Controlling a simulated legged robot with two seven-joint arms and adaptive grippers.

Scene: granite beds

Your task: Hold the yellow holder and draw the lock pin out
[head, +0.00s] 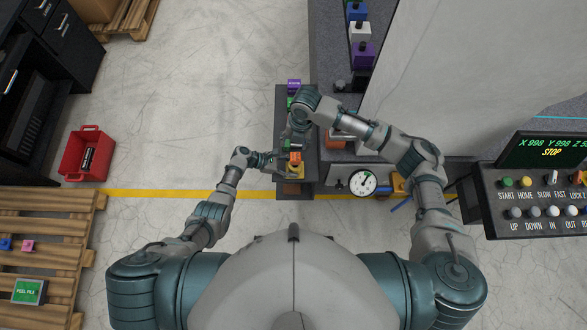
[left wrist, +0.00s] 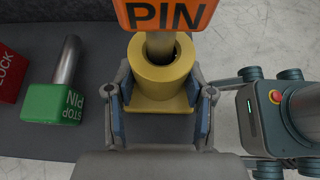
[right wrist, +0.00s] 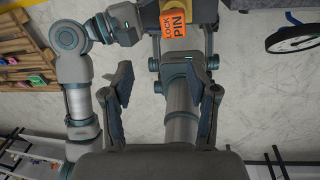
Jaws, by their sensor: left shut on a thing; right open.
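The yellow holder (head: 295,174) stands on the dark bench. In the left wrist view the holder (left wrist: 160,82) is a round collar on a square base. My left gripper (head: 274,162) is shut on it, one finger on each side. The orange lock pin (head: 295,157) has its grey shaft standing in the holder's bore; its labelled head (left wrist: 165,13) is cut off by the left wrist view's top edge. It also shows beyond my right fingers in the right wrist view (right wrist: 174,24). My right gripper (right wrist: 168,85) is open and empty, apart from the pin.
A green stop pin (left wrist: 57,102) lies left of the holder in the left wrist view, beside a red block (left wrist: 9,75). A purple block (head: 294,86) sits at the bench's far end. A dial gauge (head: 363,183) is to the right.

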